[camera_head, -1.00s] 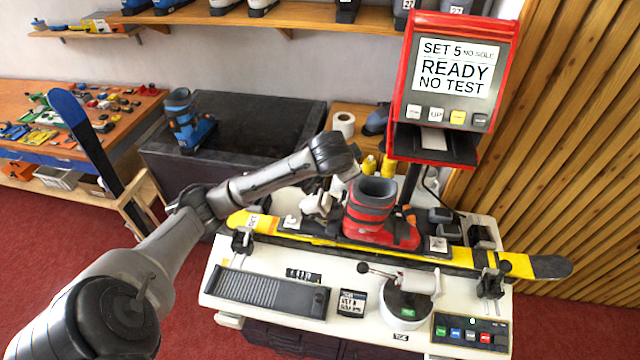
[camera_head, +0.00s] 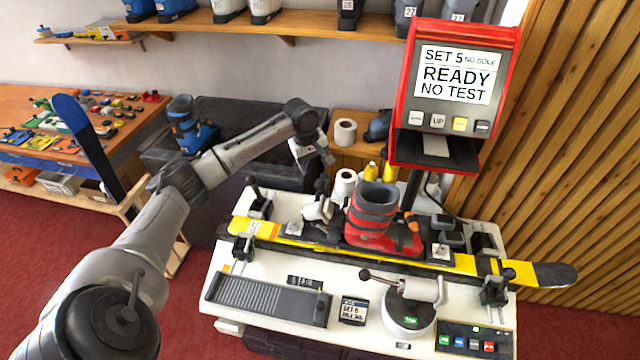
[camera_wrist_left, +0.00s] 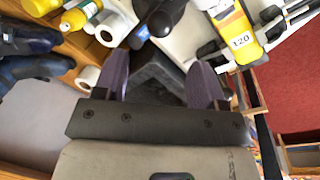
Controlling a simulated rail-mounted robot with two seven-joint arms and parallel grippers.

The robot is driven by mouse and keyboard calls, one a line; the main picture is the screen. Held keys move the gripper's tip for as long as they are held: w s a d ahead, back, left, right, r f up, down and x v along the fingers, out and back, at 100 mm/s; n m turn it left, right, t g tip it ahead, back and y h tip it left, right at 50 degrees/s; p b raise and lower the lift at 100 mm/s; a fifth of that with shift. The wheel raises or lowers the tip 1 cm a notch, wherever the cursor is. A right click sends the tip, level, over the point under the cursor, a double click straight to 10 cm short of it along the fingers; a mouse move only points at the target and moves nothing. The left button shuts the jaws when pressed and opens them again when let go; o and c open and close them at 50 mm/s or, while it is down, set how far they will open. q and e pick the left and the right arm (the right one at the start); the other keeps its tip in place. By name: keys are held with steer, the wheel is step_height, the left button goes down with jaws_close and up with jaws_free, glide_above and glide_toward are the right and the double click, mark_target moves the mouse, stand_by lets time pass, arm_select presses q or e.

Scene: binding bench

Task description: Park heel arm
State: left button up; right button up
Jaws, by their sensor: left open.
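A red ski boot (camera_head: 372,220) stands upright on a yellow ski (camera_head: 285,238) clamped across the white bench. A whitish lever-like part (camera_head: 318,209) sits on the ski at the boot's left, heel side; I cannot tell for sure whether it is the heel arm. A round unit with a silver cylinder and black-knobbed lever (camera_head: 410,292) stands at the bench's front. My left gripper (camera_head: 322,162) is behind and above the ski, left of the boot, apart from both. In the left wrist view its purple fingers (camera_wrist_left: 160,80) are spread with nothing between them.
A red display stand (camera_head: 455,90) reading READY, NO TEST rises behind the boot. A black bin (camera_head: 250,115), paper rolls (camera_head: 345,132) and yellow bottles (camera_head: 371,171) are behind the bench. A button panel (camera_head: 473,340) is at the front right. Clamps stand along the ski.

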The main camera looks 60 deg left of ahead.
mark_target(319, 181)
arm_select(q)
steer(key=f, duration=0.2)
steer(key=w+f, duration=0.1)
steer(key=f, duration=0.2)
steer(key=f+p, duration=0.1)
steer(key=f, duration=0.2)
steer(key=shift+w+d+f, duration=0.2)
steer(key=shift+w, duration=0.15)
steer(key=shift+w+f, duration=0.15)
steer(key=shift+f, duration=0.75)
jaws_close()
steer(key=shift+w, duration=0.1)
